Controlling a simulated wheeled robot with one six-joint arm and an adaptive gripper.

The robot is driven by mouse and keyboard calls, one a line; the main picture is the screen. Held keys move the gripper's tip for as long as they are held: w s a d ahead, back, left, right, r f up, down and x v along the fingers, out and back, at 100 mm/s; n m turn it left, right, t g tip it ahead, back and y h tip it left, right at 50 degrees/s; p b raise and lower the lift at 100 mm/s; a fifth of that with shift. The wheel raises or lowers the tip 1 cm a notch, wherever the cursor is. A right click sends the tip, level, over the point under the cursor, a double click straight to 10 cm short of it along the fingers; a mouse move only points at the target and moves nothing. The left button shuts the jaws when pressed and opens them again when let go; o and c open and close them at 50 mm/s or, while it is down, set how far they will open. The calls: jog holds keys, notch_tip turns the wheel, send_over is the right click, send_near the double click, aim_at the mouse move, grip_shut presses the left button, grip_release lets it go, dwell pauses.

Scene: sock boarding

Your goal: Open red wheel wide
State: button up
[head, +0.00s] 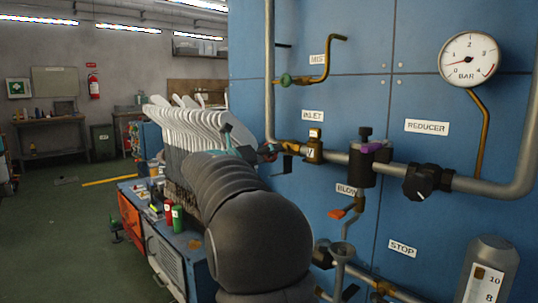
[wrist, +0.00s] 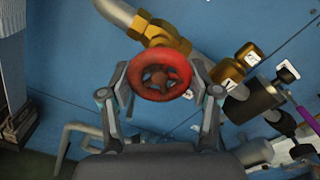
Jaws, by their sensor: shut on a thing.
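The red wheel (wrist: 160,75) is a round handwheel with an open hub, seen face-on at the middle of the wrist view. It sits on a brass valve body (wrist: 158,32) on a grey pipe. My gripper (wrist: 161,92) has one finger on each side of the wheel and is shut on its rim. In the head view my gripper (head: 262,153) is at the inlet pipe, left of the brass fitting below the INLET label. There my arm hides most of the wheel, and only a small red part shows.
A bench with white sock boards (head: 190,122) stands left. The floor further left is open.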

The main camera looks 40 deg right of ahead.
jog(key=n, duration=0.4)
jog(key=shift+n, duration=2.1)
jog(key=o, duration=1.1)
jog(key=shift+o, duration=0.2)
jog(key=s+a, duration=0.1)
jog(key=a, duration=1.1)
